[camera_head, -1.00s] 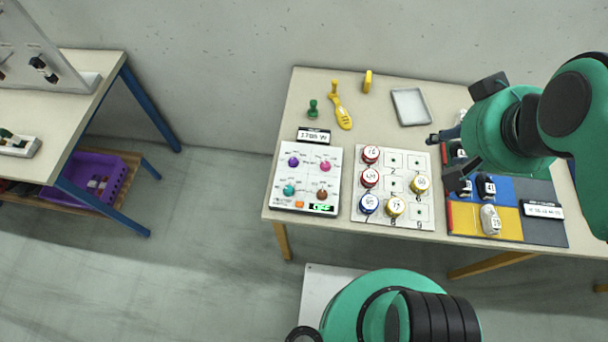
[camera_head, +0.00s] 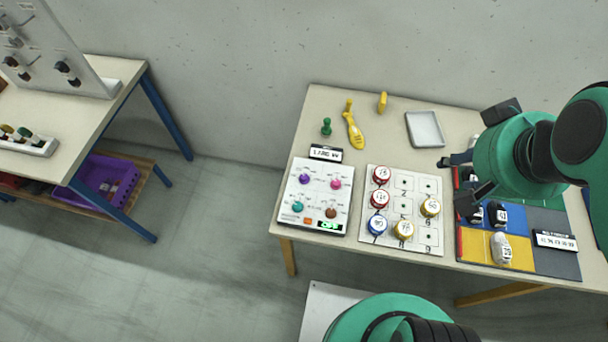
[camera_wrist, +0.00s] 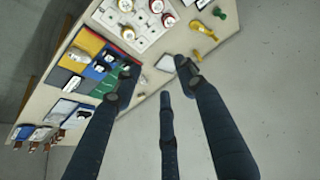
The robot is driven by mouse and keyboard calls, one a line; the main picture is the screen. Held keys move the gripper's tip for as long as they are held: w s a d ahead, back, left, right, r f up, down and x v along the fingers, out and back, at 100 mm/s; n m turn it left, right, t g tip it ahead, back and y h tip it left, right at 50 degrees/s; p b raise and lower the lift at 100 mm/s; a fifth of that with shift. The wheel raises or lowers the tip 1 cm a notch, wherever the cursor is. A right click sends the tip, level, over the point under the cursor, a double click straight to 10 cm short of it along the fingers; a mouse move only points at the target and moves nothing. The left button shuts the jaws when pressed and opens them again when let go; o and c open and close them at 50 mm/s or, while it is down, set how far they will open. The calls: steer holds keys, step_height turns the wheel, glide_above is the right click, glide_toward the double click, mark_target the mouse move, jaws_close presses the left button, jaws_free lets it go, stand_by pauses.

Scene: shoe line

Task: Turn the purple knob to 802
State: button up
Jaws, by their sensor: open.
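The purple knob (camera_head: 305,179) is at the upper left of a white panel (camera_head: 290,208) on the table. Its printed scale is too small to read. A pink, a teal and a brown knob share the panel. A small green display (camera_head: 329,225) at the panel's lower right seems to read OFF. My gripper (camera_head: 458,183) is open and empty, above the coloured mat well to the right of the panel. In the wrist view my gripper's fingers (camera_wrist: 157,78) are spread apart. The purple knob is not seen in that view.
Right of the panel is a white board (camera_head: 407,181) with numbered round pieces. A coloured mat (camera_head: 474,244) holds shoes. Behind stand a green piece (camera_head: 326,127), a yellow tool (camera_head: 354,131) and a grey tray (camera_head: 425,130). Another table (camera_head: 120,72) is at left, with floor between.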

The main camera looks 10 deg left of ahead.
steer(key=w+a+f+n+g, duration=0.2)
steer(key=w+a+f+n, duration=0.2)
steer(key=w+a+n, duration=0.4)
steer(key=n+g+p, duration=0.1)
steer(key=n+g, duration=0.2)
steer(key=n, duration=0.9)
glide_above(304, 176)
step_height(304, 176, down, 24)
steer(key=shift+s, duration=0.45)
steer(key=shift+d+f, duration=0.1)
steer(key=f, duration=0.4)
steer(key=f+b, duration=0.1)
steer(key=f, duration=0.4)
steer(key=f+b, duration=0.1)
steer(key=f, duration=0.3)
steer(key=shift+w+f, duration=0.25)
steer(key=shift+w, duration=0.1)
